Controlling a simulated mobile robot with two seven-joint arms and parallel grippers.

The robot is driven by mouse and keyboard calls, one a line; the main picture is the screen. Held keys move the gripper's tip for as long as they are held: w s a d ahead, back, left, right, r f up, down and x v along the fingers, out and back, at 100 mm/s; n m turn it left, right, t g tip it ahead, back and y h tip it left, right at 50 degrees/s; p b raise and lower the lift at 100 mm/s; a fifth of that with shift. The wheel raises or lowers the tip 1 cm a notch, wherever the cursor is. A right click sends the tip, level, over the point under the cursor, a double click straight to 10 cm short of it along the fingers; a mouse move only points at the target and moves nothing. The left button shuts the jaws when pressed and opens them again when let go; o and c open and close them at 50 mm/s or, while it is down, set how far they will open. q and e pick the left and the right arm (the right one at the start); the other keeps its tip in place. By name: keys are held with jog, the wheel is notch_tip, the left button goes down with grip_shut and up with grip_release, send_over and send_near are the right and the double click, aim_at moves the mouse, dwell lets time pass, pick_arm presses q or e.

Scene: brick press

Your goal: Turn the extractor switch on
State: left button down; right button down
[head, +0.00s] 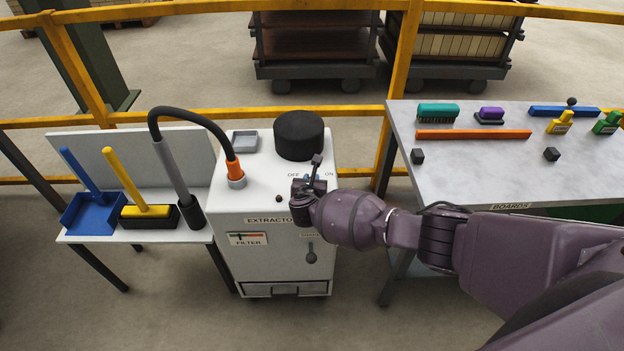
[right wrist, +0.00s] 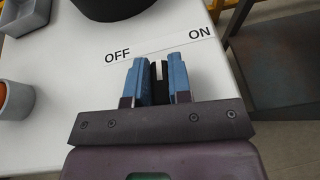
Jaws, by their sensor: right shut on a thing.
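The extractor (head: 262,205) is a white cabinet in the middle of the head view, with OFF and ON printed on its top. The switch (right wrist: 164,82) is a small black knob with a white mark, seen in the right wrist view just below the OFF and ON label (right wrist: 160,46). The white mark shows between the two words; its exact setting is hard to tell. My right gripper (right wrist: 160,78) is shut on the switch, one blue finger on each side. In the head view my right gripper (head: 312,180) largely hides the switch. My left gripper is out of view.
A black round cap (head: 299,135) stands behind the switch, and a hose with an orange cuff (head: 235,170) rises at its left. A side table (head: 88,237) holds a dustpan and brush. The boards table (head: 455,180) stands at the right, under my right arm.

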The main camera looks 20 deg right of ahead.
jog(key=m+h, duration=0.1)
jog(key=m+g+h, duration=0.1)
jog(key=f+g, duration=0.1)
jog(key=shift+s+a+m+h, duration=0.15)
jog(key=shift+s+m+h, duration=0.15)
jog(key=shift+m+h, duration=0.1)
jog(key=shift+f+m+g+h+b, duration=0.1)
jog(key=shift+m+g+h+b, duration=0.5)
jog(key=shift+m+h, duration=0.15)
jog(key=shift+m+g+h+b, duration=0.7)
jog(key=shift+m+g+h, duration=0.15)
jog(key=shift+m+g, duration=0.5)
jog(key=shift+r+m+g, duration=0.2)
jog(key=shift+m+g, duration=0.05)
jog(key=shift+m, duration=0.15)
jog(key=c, duration=1)
grip_release()
jog(key=shift+c, duration=0.2)
jog(key=shift+w, duration=0.1)
jog(key=shift+r, duration=0.1)
jog(key=shift+r, duration=0.15)
